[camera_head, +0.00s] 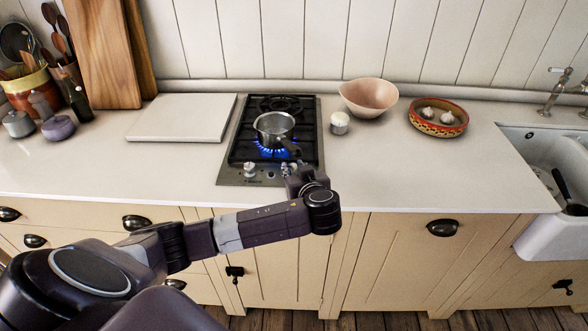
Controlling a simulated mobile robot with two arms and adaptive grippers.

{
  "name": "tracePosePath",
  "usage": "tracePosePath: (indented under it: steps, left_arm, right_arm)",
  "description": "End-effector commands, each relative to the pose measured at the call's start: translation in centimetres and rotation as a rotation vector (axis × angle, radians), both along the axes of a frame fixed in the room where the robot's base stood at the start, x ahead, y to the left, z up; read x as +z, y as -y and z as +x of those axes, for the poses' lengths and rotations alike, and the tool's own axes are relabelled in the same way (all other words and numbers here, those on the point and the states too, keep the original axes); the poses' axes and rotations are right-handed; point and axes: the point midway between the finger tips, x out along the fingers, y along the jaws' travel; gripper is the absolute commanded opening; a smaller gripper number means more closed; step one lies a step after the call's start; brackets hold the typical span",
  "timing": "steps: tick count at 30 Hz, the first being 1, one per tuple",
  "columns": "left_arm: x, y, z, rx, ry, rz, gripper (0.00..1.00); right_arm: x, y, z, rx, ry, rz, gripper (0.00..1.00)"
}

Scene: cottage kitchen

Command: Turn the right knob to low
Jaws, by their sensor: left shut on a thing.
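A two-burner gas stove (231,178) is set into the counter, with its control strip along the front edge. The left knob (250,170) shows plainly on that strip. My left gripper (288,170) is at the right end of the strip, shut on the right knob, which is mostly hidden behind the fingers and wrist. The knob's setting cannot be read. A small metal saucepan (274,126) stands on the front burner, and blue flame (268,149) burns under it. Its handle points toward the front right, just above my gripper. My right gripper is not in view.
A white board (181,117) lies left of the stove. The sink (548,142) is at far right. The front counter on both sides is clear.

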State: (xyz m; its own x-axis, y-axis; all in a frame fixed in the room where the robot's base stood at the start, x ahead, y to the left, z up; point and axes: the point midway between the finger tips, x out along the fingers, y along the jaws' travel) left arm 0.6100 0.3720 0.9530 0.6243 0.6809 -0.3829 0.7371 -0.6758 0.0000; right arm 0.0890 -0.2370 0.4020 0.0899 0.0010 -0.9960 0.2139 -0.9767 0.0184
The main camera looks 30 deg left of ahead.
Motion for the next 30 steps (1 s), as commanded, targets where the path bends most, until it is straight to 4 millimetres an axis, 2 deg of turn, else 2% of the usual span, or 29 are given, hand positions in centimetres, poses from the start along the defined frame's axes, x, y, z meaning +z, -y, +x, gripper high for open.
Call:
tracePosePath:
  steps: [14, 30]
  left_arm:
    - [-0.6, 0.4, 0.2, 0.19, -0.002, -0.008, 0.0]
    - [-0.6, 0.5, 0.7, 0.525, -0.003, -0.002, 0.0]
  right_arm:
    - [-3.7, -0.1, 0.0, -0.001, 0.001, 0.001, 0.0]
    - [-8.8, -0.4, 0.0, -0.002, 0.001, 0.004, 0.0]
